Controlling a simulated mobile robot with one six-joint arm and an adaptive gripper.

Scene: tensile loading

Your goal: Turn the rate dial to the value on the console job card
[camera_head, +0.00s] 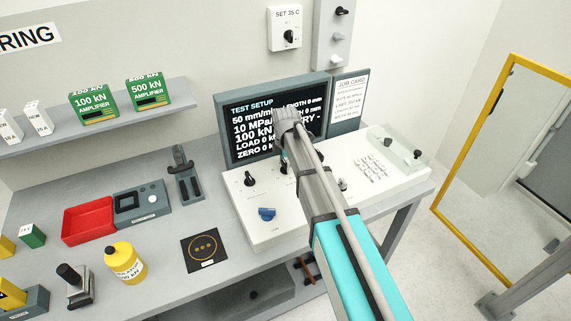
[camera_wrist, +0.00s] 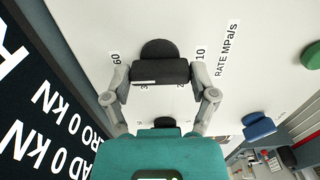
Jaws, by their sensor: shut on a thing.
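The black rate dial (camera_wrist: 158,72) shows in the wrist view on the white console panel beside the "RATE MPa/s" print, with the numbers 60 and 10 on either side. My gripper (camera_wrist: 160,76) is shut on it, one finger at each end of its bar. A white line shows along the bar's lower edge; the other scale numbers are partly hidden. The screen shows "10 MPa/s", partly covered by my arm.
A black knob (camera_head: 249,180) and a blue knob (camera_head: 267,213) are on the console's left part. The red tray (camera_head: 88,222) and yellow bottle (camera_head: 124,262) are on the bench to the left.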

